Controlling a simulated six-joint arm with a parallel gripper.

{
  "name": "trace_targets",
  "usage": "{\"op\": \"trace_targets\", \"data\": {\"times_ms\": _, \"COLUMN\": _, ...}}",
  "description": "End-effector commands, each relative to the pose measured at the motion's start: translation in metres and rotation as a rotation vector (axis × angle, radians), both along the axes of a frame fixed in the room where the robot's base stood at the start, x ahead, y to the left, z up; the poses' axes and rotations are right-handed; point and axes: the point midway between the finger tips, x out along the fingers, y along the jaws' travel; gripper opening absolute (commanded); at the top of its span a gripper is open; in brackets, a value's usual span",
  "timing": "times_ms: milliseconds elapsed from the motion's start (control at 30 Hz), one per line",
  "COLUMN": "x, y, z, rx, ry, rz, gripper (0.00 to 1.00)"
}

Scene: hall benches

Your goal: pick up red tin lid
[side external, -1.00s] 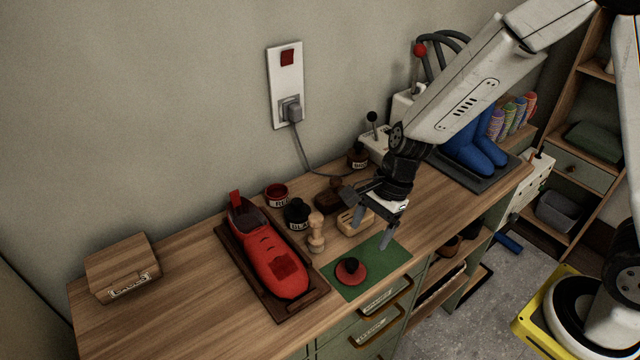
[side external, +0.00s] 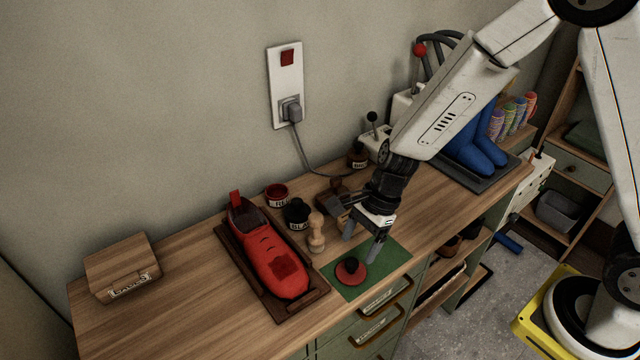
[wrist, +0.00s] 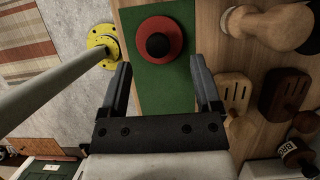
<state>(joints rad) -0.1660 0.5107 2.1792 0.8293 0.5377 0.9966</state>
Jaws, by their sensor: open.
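The red tin lid (side external: 351,272) is a flat red disc with a black knob on top. It lies on the green mat (side external: 384,268) near the front edge of the bench. In the wrist view the lid (wrist: 174,30) shows ahead of the fingertips, roughly centred between them. My gripper (side external: 359,248) is open and empty, above the mat and slightly to the right of and behind the lid. In the wrist view the two fingers of my gripper (wrist: 160,62) are spread wide with green mat between them. Nothing hides the lid.
A red shoe (side external: 268,250) stands on a dark wooden tray left of the mat. A wooden stamp-like tool (side external: 316,234), a black jar (side external: 296,213) and a red tin (side external: 276,195) stand behind. A wooden box (side external: 122,267) is at far left. Blue boots (side external: 470,150) stand at right.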

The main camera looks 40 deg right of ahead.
Motion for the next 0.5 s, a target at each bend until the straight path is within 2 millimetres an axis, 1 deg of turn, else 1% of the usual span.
{"op": "trace_targets", "data": {"times_ms": 167, "x": -0.001, "y": 0.002, "z": -0.007, "rx": -0.001, "ry": 0.002, "rz": 0.001, "gripper": 0.81}}
{"op": "trace_targets", "data": {"times_ms": 500, "x": -0.003, "y": 0.014, "z": -0.037, "rx": -0.001, "ry": 0.003, "rz": 0.001, "gripper": 0.81}}
